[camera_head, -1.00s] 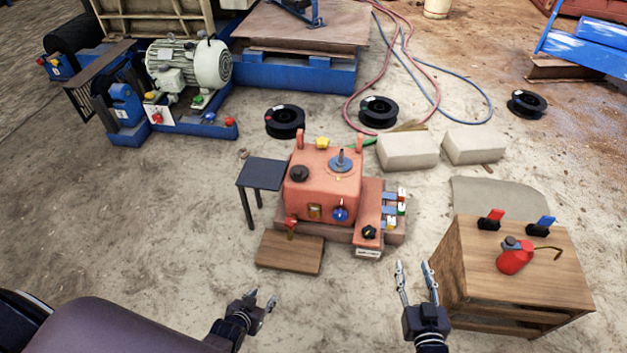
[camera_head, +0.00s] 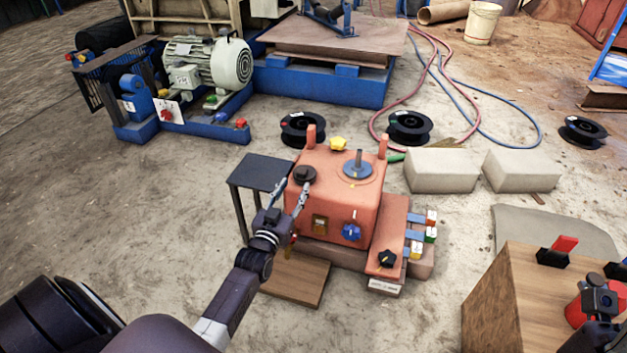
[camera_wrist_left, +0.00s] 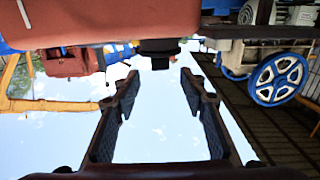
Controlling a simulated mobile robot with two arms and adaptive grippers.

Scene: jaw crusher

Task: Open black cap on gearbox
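The orange-red gearbox (camera_head: 335,205) stands on the ground in the middle of the head view. Its round black cap (camera_head: 304,174) sits on top at the left. My left gripper (camera_head: 289,194) is open at the gearbox's left front corner, close to the cap. In the left wrist view, which appears upside down, the cap (camera_wrist_left: 158,48) shows ahead, between the open, empty fingers (camera_wrist_left: 157,82) and apart from them. My right gripper (camera_head: 598,292) is at the lower right, over the red can (camera_head: 577,312); its finger opening is unclear.
A yellow cap (camera_head: 338,144), a grey shaft disc (camera_head: 357,170) and two upright posts are on the gearbox top. A small dark table (camera_head: 262,172) stands close at its left. A wooden cabinet (camera_head: 510,290) is at right. Bare ground lies to the left.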

